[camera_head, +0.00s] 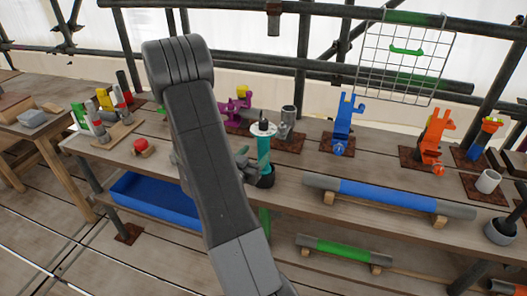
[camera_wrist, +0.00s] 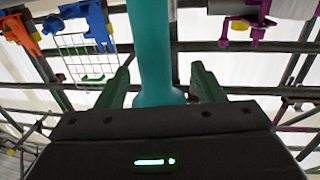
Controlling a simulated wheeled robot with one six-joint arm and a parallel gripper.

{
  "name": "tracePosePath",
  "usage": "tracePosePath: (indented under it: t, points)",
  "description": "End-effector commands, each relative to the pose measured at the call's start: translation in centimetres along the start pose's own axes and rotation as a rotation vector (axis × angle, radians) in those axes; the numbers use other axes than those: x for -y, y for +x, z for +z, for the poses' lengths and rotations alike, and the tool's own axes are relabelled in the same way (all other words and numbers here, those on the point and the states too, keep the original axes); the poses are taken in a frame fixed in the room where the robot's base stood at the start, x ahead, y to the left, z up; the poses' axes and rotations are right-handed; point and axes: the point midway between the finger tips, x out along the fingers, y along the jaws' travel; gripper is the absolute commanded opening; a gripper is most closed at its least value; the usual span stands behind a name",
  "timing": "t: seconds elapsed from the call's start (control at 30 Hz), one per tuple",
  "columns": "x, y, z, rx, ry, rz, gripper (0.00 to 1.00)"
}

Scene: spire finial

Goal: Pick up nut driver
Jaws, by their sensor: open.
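A teal upright tool, which looks like the nut driver (camera_head: 264,155), stands on the bench with a pale disc and dark tip at its top and a dark base below. In the wrist view its teal shaft (camera_wrist: 152,45) runs between the two green fingers of my gripper (camera_wrist: 161,68). The fingers are open, one on each side, with visible gaps to the shaft. In the head view my gripper (camera_head: 243,158) is at the tool's left side, partly hidden behind my arm.
A blue-sleeved pipe (camera_head: 380,195) lies on wooden rests at the right. Blue clamp (camera_head: 343,122) and orange clamp (camera_head: 434,135) stand behind it; a magenta clamp (camera_head: 235,110) stands behind the tool. A blue bin (camera_head: 155,200) is below the bench. A red-topped item (camera_head: 141,146) lies left.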

Motion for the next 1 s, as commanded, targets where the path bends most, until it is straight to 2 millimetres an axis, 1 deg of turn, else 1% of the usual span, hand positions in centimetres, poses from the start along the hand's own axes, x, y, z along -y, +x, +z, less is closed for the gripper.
tracePosePath:
  t: [0.07,0.2,0.3,0.4,0.5,0.67,0.7,0.77,0.8,1.0]
  points:
    - [-0.2,0.6,-0.3,0.0,-0.001,0.003,0.62]
    - [-0.7,2.5,-0.8,0.0,-0.001,0.004,0.62]
    - [-0.8,3.9,-0.7,0.001,-0.001,0.003,0.62]
    - [-0.8,4.8,-0.6,0.001,0.0,0.002,0.62]
    - [-0.8,5.1,-0.5,0.0,0.0,0.0,0.62]
    - [-0.7,5.1,-0.4,0.0,0.0,-0.001,0.62]
    - [-0.7,5.1,-0.4,0.0,0.0,-0.001,0.58]
    - [-0.7,5.1,-0.4,0.0,0.0,-0.001,0.46]
    - [-0.7,5.1,-0.4,0.0,0.0,-0.001,0.38]
    - [-0.7,5.1,-0.5,0.0,0.0,0.0,0.0]
